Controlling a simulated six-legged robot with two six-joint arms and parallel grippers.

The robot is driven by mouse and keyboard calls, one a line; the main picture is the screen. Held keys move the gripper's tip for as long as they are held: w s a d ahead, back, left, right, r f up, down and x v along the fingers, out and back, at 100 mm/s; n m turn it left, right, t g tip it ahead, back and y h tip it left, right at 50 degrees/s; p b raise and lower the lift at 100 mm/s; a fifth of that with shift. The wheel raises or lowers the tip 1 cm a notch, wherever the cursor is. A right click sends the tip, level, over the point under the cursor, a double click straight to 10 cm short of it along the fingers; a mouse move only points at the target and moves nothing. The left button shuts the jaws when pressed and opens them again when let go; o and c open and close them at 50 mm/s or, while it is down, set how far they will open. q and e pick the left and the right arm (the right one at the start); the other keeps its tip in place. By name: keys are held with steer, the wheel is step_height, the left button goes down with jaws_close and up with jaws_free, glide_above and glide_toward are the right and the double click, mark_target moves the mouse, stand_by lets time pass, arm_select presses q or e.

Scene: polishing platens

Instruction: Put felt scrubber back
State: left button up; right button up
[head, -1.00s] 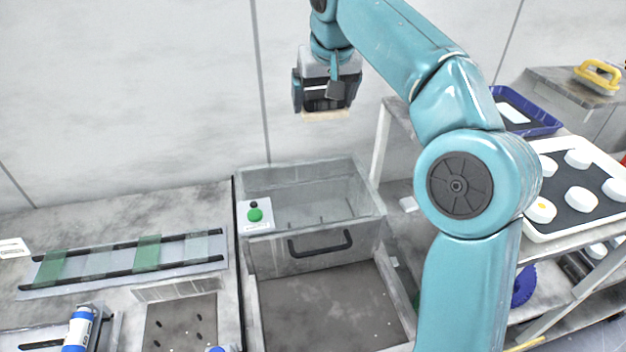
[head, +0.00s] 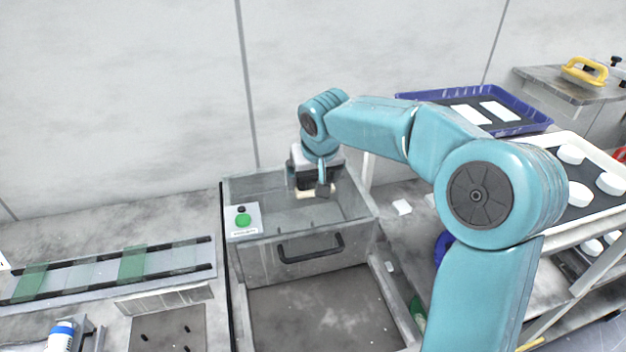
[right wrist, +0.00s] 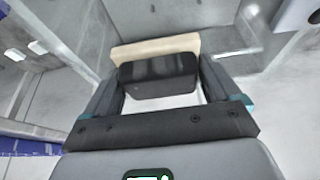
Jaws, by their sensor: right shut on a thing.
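My right gripper (head: 314,183) is shut on the felt scrubber, a dark block with a beige felt face (head: 311,194). In the right wrist view the scrubber's dark body (right wrist: 158,76) sits between the two fingers, with the beige felt (right wrist: 154,47) beyond it. In the head view the gripper and scrubber are at the mouth of an open, see-through bin (head: 268,262) with a black handle. I cannot tell how deep they reach or whether the felt touches anything. My left gripper is not in view.
A green button box (head: 243,221) sits on the bin's left front corner. On the right are shelves with a blue tray (head: 540,122) and a white tray of white pucks (head: 572,153). A yellow-handled tool (head: 586,70) lies behind. The wall is close behind the bin.

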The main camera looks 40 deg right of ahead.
steer(key=shift+w+d+f, duration=0.1)
steer(key=shift+d+f, duration=0.1)
steer(key=shift+f, duration=0.45)
steer(key=shift+a, duration=0.2)
steer(key=o, duration=0.7)
steer(key=shift+f, duration=0.1)
steer(key=shift+o, duration=0.2)
steer(key=shift+d+r, duration=0.1)
steer(key=shift+r, duration=0.25)
steer(key=v, duration=1.1)
steer(key=shift+s+r, duration=0.25)
steer(key=shift+r, duration=0.1)
